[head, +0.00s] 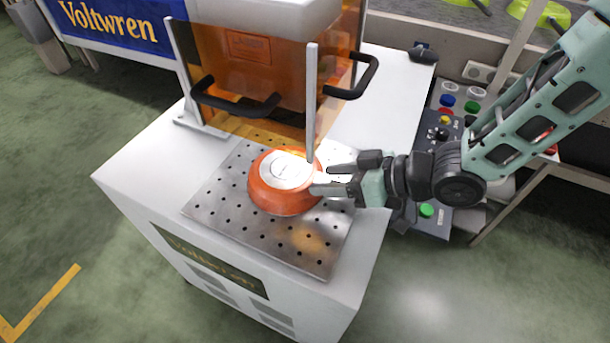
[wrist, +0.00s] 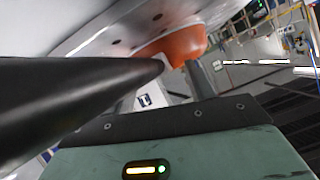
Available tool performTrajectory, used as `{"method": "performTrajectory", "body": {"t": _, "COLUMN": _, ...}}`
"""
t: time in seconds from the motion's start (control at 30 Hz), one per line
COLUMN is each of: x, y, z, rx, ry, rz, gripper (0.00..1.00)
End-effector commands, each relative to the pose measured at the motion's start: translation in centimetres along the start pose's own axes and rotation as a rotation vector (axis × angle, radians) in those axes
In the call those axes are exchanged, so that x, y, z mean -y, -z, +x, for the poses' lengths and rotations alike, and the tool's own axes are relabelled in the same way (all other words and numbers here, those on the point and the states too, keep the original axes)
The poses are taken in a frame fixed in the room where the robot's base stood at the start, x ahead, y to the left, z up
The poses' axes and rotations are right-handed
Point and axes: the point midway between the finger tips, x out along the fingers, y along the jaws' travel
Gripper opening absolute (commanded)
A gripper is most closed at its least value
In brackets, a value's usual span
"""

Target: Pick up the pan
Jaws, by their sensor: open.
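The orange pan (head: 262,197) lies upside down on a perforated metal plate (head: 240,235), its silver base disc facing up. In the wrist view, the pan (wrist: 183,43) shows at the top middle. A black tapered shape, which looks like its handle (wrist: 70,95), runs close past the camera at left. My gripper (head: 322,180) is open at the pan's right side, its fingers pointing left toward the pan. The grey fingers reach the pan's right edge in the head view; I cannot tell whether they touch it. The handle is mostly hidden by the gripper there.
The plate sits on a white cabinet (head: 145,175). An orange transparent guard (head: 250,100) with black handles and a grey upright post stands just behind the pan. A control panel with coloured buttons (head: 440,120) is at the right. Open green floor lies at front left.

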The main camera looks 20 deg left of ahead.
Motion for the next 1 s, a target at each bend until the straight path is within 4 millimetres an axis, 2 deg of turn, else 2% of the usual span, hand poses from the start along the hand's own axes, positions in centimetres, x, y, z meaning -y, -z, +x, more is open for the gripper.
{"method": "performTrajectory", "body": {"t": 0.03, "x": 0.0, "y": 0.0, "z": 0.0, "rx": 0.0, "ry": 0.0, "rz": 0.0, "gripper": 0.54}}
{"method": "performTrajectory", "body": {"t": 0.2, "x": 0.0, "y": 0.0, "z": 0.0, "rx": 0.0, "ry": 0.0, "rz": 0.0, "gripper": 0.07}}
{"method": "performTrajectory", "body": {"t": 0.23, "x": 0.0, "y": 0.0, "z": 0.0, "rx": 0.0, "ry": 0.0, "rz": 0.001, "gripper": 0.0}}
{"method": "performTrajectory", "body": {"t": 0.67, "x": 0.1, "y": 0.6, "z": -0.4, "rx": -0.001, "ry": -0.001, "rz": 0.002, "gripper": 0.0}}
{"method": "performTrajectory", "body": {"t": 0.93, "x": 0.9, "y": 3.5, "z": -1.9, "rx": -0.003, "ry": -0.001, "rz": -0.003, "gripper": 0.0}}
{"method": "performTrajectory", "body": {"t": 1.0, "x": 0.5, "y": 2.3, "z": -3.1, "rx": 0.0, "ry": -0.004, "rz": 0.003, "gripper": 0.0}}
